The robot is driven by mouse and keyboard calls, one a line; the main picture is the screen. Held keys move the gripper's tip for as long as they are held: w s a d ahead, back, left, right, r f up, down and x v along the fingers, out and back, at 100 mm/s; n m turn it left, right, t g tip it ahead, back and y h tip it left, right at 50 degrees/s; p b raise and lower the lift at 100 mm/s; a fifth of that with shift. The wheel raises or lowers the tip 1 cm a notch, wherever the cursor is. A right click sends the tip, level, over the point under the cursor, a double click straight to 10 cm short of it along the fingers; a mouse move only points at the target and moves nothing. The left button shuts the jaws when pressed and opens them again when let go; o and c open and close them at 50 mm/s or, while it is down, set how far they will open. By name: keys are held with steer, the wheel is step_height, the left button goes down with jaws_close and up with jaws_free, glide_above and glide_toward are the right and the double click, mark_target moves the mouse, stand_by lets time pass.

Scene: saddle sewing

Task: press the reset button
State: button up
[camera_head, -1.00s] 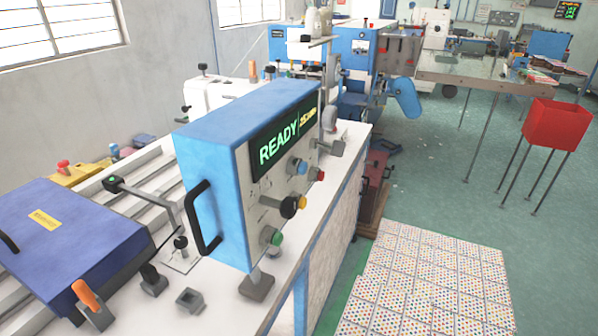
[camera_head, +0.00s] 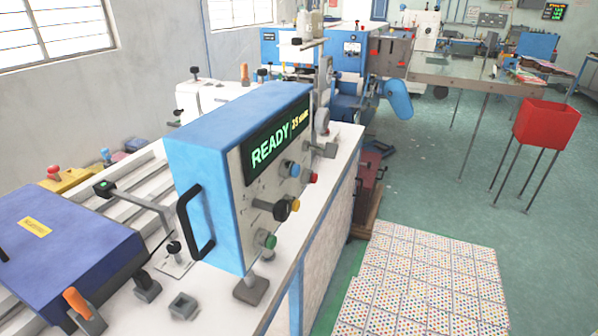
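A blue and white control box (camera_head: 204,160) stands on the white bench in the middle of the view. Its dark screen (camera_head: 279,142) reads READY in green, with smaller yellow text beside it. Below the screen, the light front panel carries a blue button (camera_head: 293,170), a red button (camera_head: 314,178), a black knob (camera_head: 281,210), a yellow button (camera_head: 295,204) and a green button (camera_head: 269,241). The labels are too small to read, so I cannot tell which one is reset. My gripper is not in view.
The bench (camera_head: 225,303) also holds a dark blue machine cover (camera_head: 60,240) and an orange-handled lever (camera_head: 78,302). A dotted mat (camera_head: 425,285) lies on the floor to the right. A red bin (camera_head: 546,126) stands on legs beyond. Green floor between them is mostly clear.

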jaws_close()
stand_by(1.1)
